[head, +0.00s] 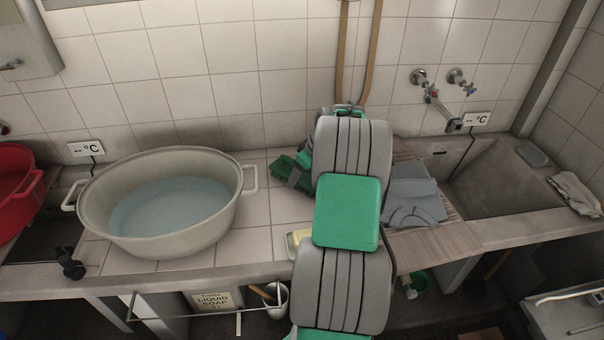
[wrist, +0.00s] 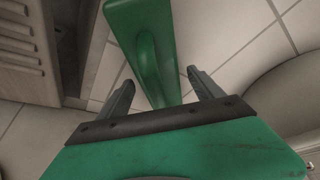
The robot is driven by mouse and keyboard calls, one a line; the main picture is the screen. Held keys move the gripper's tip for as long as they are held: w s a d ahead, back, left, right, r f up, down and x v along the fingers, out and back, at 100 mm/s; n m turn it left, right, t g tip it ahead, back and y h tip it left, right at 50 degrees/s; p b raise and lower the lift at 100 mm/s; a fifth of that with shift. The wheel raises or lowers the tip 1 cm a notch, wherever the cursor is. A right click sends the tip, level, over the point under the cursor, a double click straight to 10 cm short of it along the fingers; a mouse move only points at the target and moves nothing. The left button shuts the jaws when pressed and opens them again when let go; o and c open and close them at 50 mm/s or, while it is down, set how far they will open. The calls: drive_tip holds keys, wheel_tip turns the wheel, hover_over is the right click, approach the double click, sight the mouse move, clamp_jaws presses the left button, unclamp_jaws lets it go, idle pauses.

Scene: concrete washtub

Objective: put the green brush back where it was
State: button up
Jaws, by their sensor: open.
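The green brush (wrist: 146,42) lies on the tiled counter in the wrist view, its near end reaching between my two fingers. In the head view part of the green brush (head: 285,167) shows at the left of my arm, and the arm hides the rest. My gripper (wrist: 160,80) is open, with one finger on each side of the brush. Whether either finger touches it I cannot tell. In the head view the gripper (head: 299,179) is low over the counter and mostly hidden by my arm.
A large basin of water (head: 165,205) stands left of the brush. A yellow soap bar (head: 298,240) sits near the counter's front edge. A wooden washboard (head: 440,242) with a grey cloth (head: 413,200) lies to the right, beside the concrete sink (head: 500,180). Tiles between basin and brush are clear.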

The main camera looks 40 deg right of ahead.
drive_tip(key=v, duration=1.2)
drive_tip(key=shift+r, duration=0.1)
